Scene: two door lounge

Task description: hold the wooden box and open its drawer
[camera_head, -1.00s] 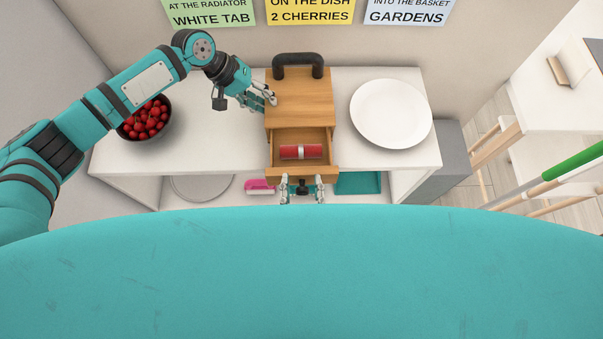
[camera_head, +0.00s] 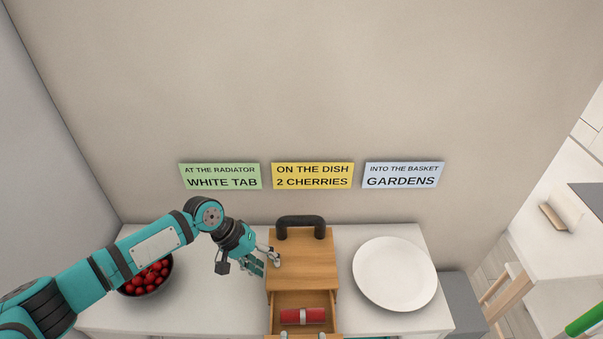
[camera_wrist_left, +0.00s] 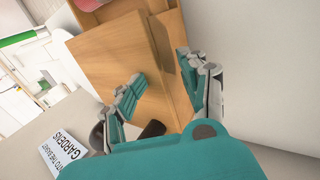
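The wooden box (camera_head: 303,262) stands on the white table with a black handle (camera_head: 300,222) at its back edge. Its drawer (camera_head: 290,328) is pulled out toward me, and a red cylinder (camera_head: 303,316) with a silver band lies in it. My left gripper (camera_head: 267,264) is at the box's left edge, one finger over the top and the other beside the side wall. In the left wrist view its fingers are spread around the edge of the box (camera_wrist_left: 128,48); contact is unclear. My right gripper (camera_head: 303,336) shows only two separated fingertips at the drawer front; the rest is cut off.
A dark bowl of cherries (camera_head: 147,275) stands left, partly behind my left arm. A white plate (camera_head: 395,273) lies right of the box. Three signs (camera_head: 312,175) hang on the wall behind. The table (camera_head: 205,305) has free room left of the box.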

